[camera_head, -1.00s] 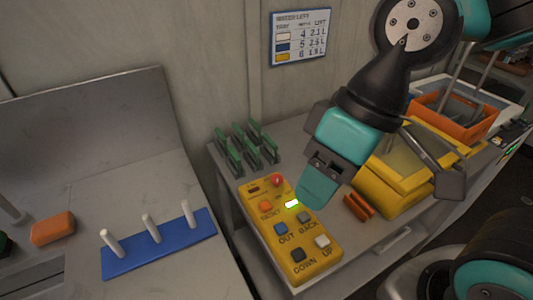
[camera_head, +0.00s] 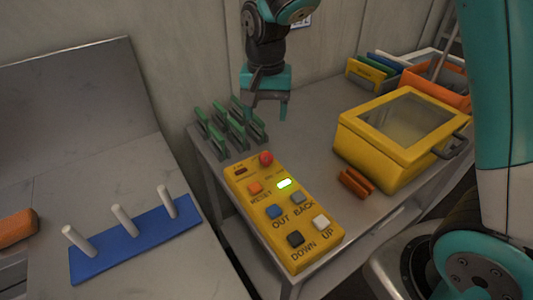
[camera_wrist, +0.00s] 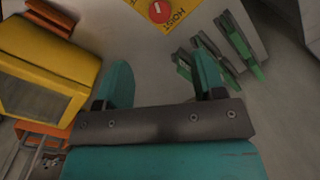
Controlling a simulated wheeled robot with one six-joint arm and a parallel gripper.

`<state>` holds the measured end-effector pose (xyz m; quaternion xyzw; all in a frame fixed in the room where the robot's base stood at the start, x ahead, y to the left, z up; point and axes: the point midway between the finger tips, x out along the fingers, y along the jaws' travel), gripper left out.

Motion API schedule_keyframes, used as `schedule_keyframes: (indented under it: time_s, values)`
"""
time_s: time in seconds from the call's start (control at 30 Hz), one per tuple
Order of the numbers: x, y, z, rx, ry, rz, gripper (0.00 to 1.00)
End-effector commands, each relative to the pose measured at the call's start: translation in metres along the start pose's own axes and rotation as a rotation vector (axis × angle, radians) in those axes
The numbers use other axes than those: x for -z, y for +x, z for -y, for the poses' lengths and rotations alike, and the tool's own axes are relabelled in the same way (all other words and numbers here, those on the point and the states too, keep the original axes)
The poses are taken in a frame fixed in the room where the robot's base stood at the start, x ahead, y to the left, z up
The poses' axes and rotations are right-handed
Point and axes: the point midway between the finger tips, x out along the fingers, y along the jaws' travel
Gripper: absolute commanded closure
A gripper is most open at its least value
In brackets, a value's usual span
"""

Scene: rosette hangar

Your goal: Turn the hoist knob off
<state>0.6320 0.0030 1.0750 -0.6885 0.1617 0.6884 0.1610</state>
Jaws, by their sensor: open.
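The yellow hoist control box (camera_head: 310,247) lies on the grey bench, with a red round knob (camera_head: 266,158) at its far end and a lit green indicator (camera_head: 285,183) beside it. In the wrist view the red knob (camera_wrist: 159,11) shows a white mark next to the word HOIST, at the top edge; the rest of the yellow box (camera_wrist: 140,5) is cut off there. My gripper (camera_head: 266,114) is open and empty beyond the knob's end of the box, apart from it. Its two teal fingers also show in the wrist view (camera_wrist: 163,78).
A rack of green upright plates (camera_head: 230,127) stands close beside the gripper. A blue peg board (camera_head: 130,245) is on the left table.

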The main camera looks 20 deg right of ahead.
Motion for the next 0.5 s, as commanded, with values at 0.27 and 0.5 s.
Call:
schedule_keyframes:
  time_s: [0.27, 0.5]
  values:
    - [-0.001, 0.065, -0.001, -0.003, -0.001, 0.005, 0.37]
    - [-0.001, 0.109, -0.001, -0.002, -0.002, 0.004, 0.37]
